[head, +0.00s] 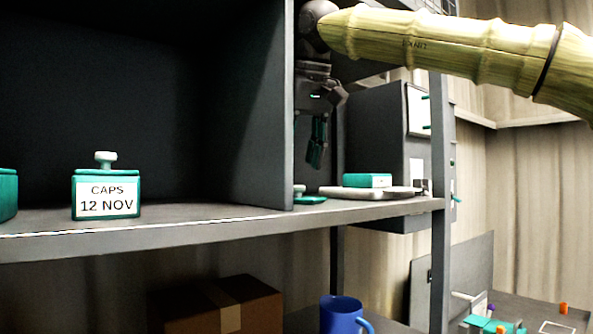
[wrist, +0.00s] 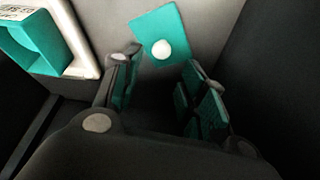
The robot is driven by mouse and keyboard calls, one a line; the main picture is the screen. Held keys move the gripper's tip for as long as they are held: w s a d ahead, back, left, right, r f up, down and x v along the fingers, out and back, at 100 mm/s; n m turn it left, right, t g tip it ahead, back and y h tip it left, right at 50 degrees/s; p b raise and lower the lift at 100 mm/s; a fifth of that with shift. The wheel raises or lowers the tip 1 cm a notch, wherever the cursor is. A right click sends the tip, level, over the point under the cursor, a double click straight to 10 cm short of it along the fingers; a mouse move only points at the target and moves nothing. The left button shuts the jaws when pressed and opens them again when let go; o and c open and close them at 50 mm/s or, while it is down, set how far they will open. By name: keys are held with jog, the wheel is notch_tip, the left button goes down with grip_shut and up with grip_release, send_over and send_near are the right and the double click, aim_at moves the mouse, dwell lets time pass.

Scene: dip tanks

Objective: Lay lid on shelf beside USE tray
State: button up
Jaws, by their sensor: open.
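The lid, a flat teal plate (wrist: 153,32) with a round white knob, lies on the shelf surface in the wrist view. In the head view only a part of the lid (head: 312,200) shows past the edge of the grey partition. My gripper (head: 317,160) hangs above the shelf, its teal-padded fingers pointing down. In the wrist view my gripper (wrist: 158,88) is open and empty, with the lid beyond the fingertips and apart from them. A white tray (head: 345,192) with a teal box (head: 367,180) on it stands to the right of the lid. I cannot read USE on it.
A grey upright partition (head: 265,110) stands left of the lid, close to my gripper. A teal box labelled CAPS 12 NOV (head: 107,197) stands in the left bay. Below are a cardboard box (head: 225,305) and a blue mug (head: 340,314). The shelf (head: 230,222) ends near a right post.

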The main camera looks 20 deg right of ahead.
jog(key=s+b, duration=0.1)
jog(key=s, duration=0.2)
jog(key=s+b, duration=0.1)
jog(key=s, duration=0.2)
jog(key=s+b, duration=0.1)
jog(key=s, duration=0.2)
jog(key=shift+s+d+f, duration=0.1)
jog(key=shift+s+d, duration=0.1)
jog(key=shift+d, duration=0.15)
jog(key=shift+s+b, duration=0.4)
jog(key=shift+s, duration=0.3)
